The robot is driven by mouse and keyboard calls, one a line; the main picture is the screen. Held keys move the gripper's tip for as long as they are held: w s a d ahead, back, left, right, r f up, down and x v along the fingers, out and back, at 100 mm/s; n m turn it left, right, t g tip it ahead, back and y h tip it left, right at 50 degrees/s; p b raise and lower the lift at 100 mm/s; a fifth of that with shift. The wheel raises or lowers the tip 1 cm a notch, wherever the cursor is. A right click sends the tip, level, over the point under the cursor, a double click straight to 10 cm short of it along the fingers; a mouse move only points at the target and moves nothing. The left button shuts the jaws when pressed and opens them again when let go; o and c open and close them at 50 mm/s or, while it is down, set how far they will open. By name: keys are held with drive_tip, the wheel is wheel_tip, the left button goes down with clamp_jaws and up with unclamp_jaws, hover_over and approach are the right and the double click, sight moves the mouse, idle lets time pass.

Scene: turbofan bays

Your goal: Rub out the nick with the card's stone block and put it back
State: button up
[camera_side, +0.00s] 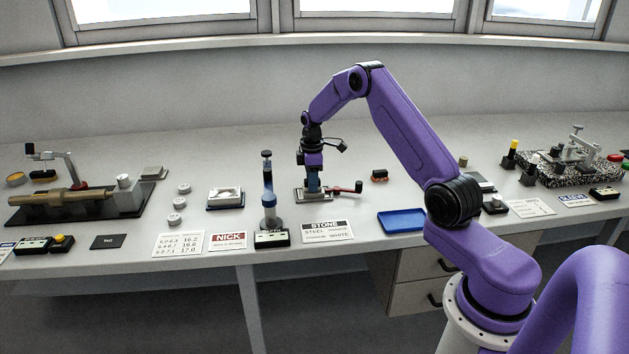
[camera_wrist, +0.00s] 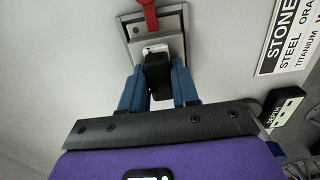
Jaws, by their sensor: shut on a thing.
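My gripper (camera_side: 312,191) points down over a small metal fixture (camera_side: 326,194) near the middle of the bench. In the wrist view its blue fingers (camera_wrist: 158,90) are shut on a dark block (camera_wrist: 158,72). A pale patch (camera_wrist: 154,48) shows just beyond the block, over the grey metal plate (camera_wrist: 172,20); contact between block and plate cannot be made out. A red handle (camera_side: 345,189) sticks out to the right of the fixture. The STONE card (camera_side: 327,232) names steel and titanium, with white for titanium. The NICK card (camera_side: 228,240) has small print I cannot read. The nick itself is not visible.
A small black and orange-red block (camera_side: 379,175) lies to the right, behind a blue tray (camera_side: 401,221). A DEPTH box (camera_side: 271,239) stands at the front. Bare bench lies behind the fixture.

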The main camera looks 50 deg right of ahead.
drive_tip(key=shift+w+a, duration=0.7)
drive_tip(key=shift+a, duration=0.05)
drive_tip(key=shift+s+d, duration=0.8)
drive_tip(key=shift+d, duration=0.05)
drive_tip(key=shift+s+d, duration=0.1)
drive_tip(key=shift+s+d, duration=0.65)
drive_tip(key=shift+w+a, duration=0.8)
drive_tip(key=shift+a, duration=0.05)
